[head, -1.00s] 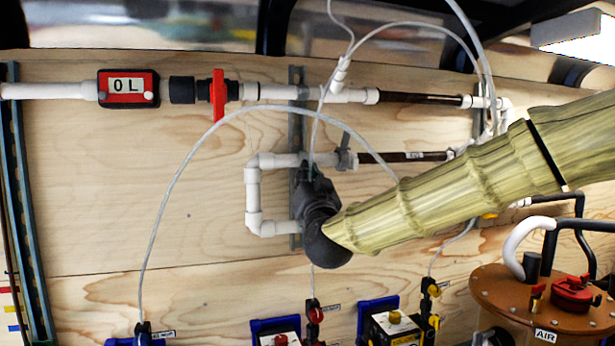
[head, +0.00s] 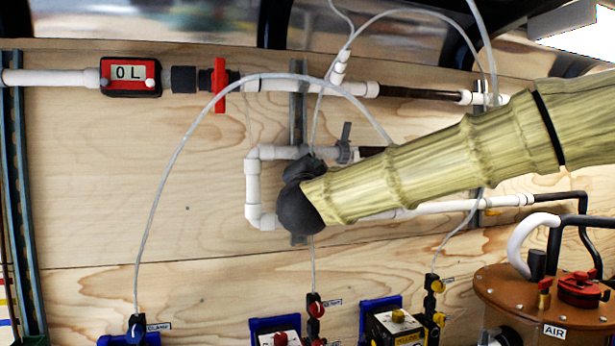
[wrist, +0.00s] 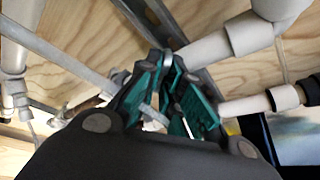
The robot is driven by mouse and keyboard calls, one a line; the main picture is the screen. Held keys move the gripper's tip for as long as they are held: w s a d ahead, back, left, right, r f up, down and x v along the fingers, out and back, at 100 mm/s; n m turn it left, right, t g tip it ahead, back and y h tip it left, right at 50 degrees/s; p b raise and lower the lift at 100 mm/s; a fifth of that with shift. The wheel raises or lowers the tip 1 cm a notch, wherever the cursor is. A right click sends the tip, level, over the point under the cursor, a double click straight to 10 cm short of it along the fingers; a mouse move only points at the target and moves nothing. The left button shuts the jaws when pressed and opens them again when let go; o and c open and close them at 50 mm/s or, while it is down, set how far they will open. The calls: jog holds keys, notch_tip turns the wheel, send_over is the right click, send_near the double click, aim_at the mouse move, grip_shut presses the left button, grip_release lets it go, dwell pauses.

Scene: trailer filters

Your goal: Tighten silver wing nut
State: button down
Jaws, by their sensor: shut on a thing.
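In the wrist view my gripper (wrist: 168,88) has its teal-padded fingers closed in around a small metal part at the pipe clamp. A pale grey piece, which looks like the silver wing nut (wrist: 151,113), shows between the fingers; most of it is hidden by them. In the head view my dark gripper (head: 300,196) is in front of the metal strut and the white pipe bend, and my arm comes in from the right. The wing nut cannot be seen in the head view.
A white pipe bend (head: 252,190) is just left of my gripper. A red valve handle (head: 220,88) and a red meter (head: 130,76) are at upper left. A thin tube (head: 165,190) arcs across the plywood wall.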

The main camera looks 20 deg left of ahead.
jog(key=m+g+h, duration=0.1)
jog(key=m, duration=0.2)
jog(key=m+b, duration=0.1)
jog(key=m, duration=0.2)
jog(key=shift+m+g+h+b, duration=0.3)
jog(key=shift+g+h, duration=0.1)
jog(key=shift+r, duration=0.1)
jog(key=c, duration=1.6)
grip_release()
jog(key=shift+d, duration=0.1)
jog(key=v, duration=1.2)
